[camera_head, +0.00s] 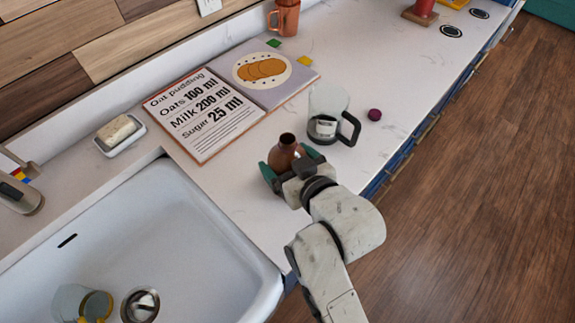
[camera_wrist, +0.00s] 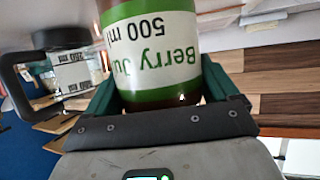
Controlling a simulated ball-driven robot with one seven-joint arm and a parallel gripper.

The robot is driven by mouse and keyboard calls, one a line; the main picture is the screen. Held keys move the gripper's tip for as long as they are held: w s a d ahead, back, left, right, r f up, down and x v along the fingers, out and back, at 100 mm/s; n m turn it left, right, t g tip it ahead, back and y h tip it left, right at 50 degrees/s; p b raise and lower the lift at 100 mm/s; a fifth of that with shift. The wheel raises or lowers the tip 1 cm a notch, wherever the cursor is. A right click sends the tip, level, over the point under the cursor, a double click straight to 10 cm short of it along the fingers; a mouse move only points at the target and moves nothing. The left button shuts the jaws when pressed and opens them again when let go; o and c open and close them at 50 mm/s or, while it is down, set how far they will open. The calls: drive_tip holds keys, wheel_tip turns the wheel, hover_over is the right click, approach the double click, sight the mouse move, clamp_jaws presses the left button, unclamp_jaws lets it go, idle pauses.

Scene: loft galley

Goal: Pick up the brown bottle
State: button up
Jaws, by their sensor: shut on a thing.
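In the wrist view the bottle (camera_wrist: 150,50) fills the space between the jaws, with a white and green label reading "Berry Ju… 500 ml" upside down. My gripper (camera_head: 287,172) has a green finger on each side of the bottle and is shut on it. I cannot tell whether the bottle's base touches the worktop.
A glass jug (camera_head: 325,118) with a dark handle stands close, right of the bottle. A purple ball (camera_head: 375,114) lies beyond it. An open recipe book (camera_head: 205,114) lies behind. The sink (camera_head: 150,215) is at left, with a glass (camera_head: 72,300) in it.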

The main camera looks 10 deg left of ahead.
drive_tip(key=c, duration=0.5)
drive_tip(key=shift+r, duration=0.15)
drive_tip(key=shift+r, duration=0.1)
